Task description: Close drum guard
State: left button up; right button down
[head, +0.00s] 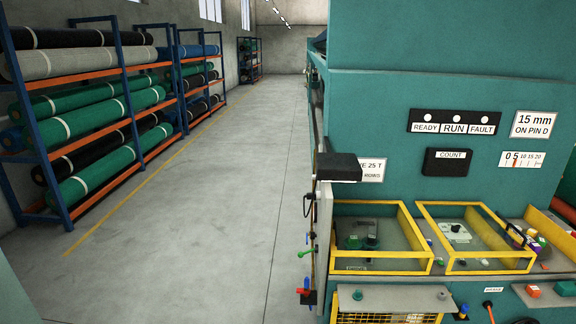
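A teal machine (455,90) fills the right side of the head view. On its ledge are two yellow-framed clear covers, a left one (381,208) and a right one (465,205), with small parts visible beneath or behind them. Lower down, a yellow-framed mesh panel (390,318) under a grey plate (392,298) is cut off by the bottom edge. No label that I can read says which of these is the drum guard, and I cannot tell whether it is open. Neither of my grippers is in view.
A black box (338,167) juts from the machine's left corner, above small coloured handles (307,253). Blue racks (125,85) with rolled netting line the left wall. The grey aisle floor (215,200) between is clear.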

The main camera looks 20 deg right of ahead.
aim_at(528, 252)
jog(key=z, duration=0.8)
jog(key=i, duration=1.55)
jog(key=z, duration=0.45)
